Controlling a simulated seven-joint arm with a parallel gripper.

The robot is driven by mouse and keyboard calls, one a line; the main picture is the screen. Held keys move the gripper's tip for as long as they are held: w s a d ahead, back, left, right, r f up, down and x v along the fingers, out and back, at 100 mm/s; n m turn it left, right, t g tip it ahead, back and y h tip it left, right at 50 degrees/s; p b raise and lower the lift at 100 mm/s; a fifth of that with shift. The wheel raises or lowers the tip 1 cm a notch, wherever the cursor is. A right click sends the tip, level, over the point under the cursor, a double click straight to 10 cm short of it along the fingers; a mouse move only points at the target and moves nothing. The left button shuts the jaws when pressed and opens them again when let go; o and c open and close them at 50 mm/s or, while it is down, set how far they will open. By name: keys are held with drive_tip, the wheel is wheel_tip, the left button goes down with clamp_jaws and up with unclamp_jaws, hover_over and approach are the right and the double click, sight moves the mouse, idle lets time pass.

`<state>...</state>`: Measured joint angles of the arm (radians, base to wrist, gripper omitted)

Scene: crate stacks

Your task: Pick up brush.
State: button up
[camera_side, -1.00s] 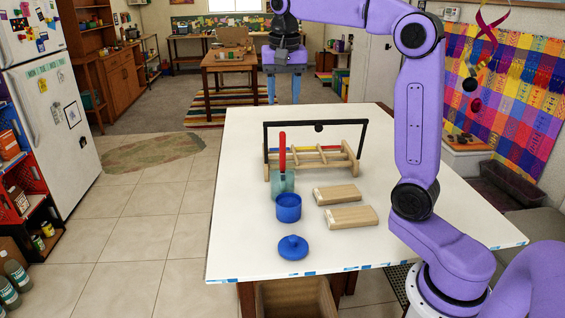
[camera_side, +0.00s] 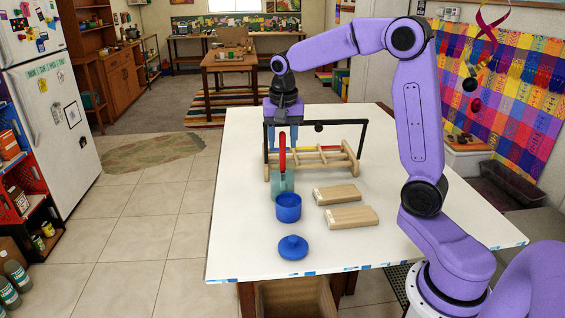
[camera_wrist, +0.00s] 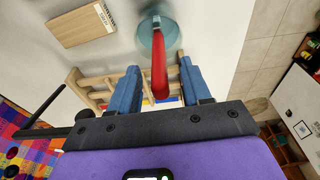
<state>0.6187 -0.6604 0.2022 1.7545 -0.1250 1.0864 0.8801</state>
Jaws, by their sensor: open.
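The brush shows as a red handle (camera_side: 282,155) standing upright in a translucent teal cup (camera_side: 283,183) on the white table. Its lower end is inside the cup and hard to make out. My gripper (camera_side: 283,145) is open, with its blue fingers pointing down behind the handle in the side view. In the wrist view the red handle (camera_wrist: 159,62) reaches from the cup (camera_wrist: 160,34) toward the space between my two open fingers (camera_wrist: 160,82). I cannot tell whether the handle touches a finger.
A blue pot (camera_side: 288,207), a blue lid (camera_side: 293,247) and two wooden blocks (camera_side: 336,194) (camera_side: 351,217) lie nearer. The front right of the table (camera_side: 420,255) is clear.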

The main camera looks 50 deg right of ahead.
drive_tip(key=shift+f, duration=0.3)
clamp_jaws()
